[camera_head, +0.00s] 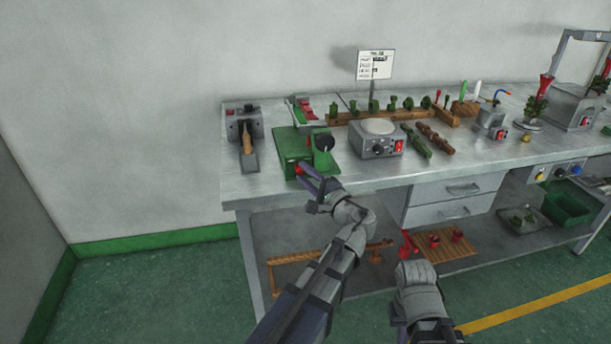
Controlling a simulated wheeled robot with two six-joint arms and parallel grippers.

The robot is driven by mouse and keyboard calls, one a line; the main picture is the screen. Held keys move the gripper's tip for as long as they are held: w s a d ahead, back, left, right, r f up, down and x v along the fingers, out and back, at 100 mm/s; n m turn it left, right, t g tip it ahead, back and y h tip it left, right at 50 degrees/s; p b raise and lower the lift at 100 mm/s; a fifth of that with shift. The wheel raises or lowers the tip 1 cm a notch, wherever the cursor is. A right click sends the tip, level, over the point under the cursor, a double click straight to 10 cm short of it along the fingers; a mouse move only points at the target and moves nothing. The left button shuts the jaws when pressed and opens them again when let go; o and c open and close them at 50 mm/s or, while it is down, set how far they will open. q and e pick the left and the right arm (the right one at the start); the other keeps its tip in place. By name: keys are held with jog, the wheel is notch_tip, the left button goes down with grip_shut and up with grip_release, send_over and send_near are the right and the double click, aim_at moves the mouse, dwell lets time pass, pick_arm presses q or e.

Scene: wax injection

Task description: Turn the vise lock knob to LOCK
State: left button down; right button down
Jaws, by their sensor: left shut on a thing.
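The green vise (292,146) stands on the front left of the workbench, with a black round knob (325,142) on its upper right side. A small red part (301,169) sits at its front lower edge. My left gripper (307,174) is at that front edge, shut on the red part, which I take to be the lock knob. The fingers hide most of it, and its marking cannot be read. My right arm shows at the bottom, below the bench top, but its fingers cannot be made out.
A grey box with a round plate (376,137) stands right of the vise, and a grey device with a wooden handle (244,128) stands left. Brown and green tools (435,137) lie further right. Drawers (455,200) and a lower shelf (375,270) are below the bench top.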

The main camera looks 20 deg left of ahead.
pick_arm(q)
jog(key=c, duration=0.5)
grip_release()
jog(key=shift+c, duration=0.2)
jog(key=v, duration=0.7)
jog(key=shift+s+d, duration=0.2)
jog(key=shift+d, duration=0.15)
jog(key=shift+f, duration=0.1)
jog(key=s+a+f+n+g+h, duration=0.2)
jog(key=s+f+n+g+h, duration=0.1)
jog(key=f, duration=0.5)
jog(key=s+a+f+n+g+h, duration=0.2)
jog(key=s+f+g+h, duration=0.1)
jog(key=f, duration=0.4)
jog(key=s+d+f+n+g+h, duration=0.3)
jog(key=s+d+f+n+h, duration=0.1)
jog(key=s+d+f+h, duration=0.4)
jog(key=s+d+r+m+p, duration=0.1)
jog(key=d+r+p, duration=0.2)
jog(key=r+p, duration=0.4)
jog(key=s+d+r+m+g+p, duration=0.1)
jog(key=s+d+r+p, duration=0.1)
jog(key=d+r+p, duration=0.2)
jog(key=s+d+r+m+p, duration=0.1)
jog(key=d+r+p, duration=0.3)
jog(key=r+p, duration=0.6)
jog(key=shift+s+r+m+p, duration=0.25)
jog(key=shift+r+m+p, duration=0.05)
jog(key=shift+r, duration=0.3)
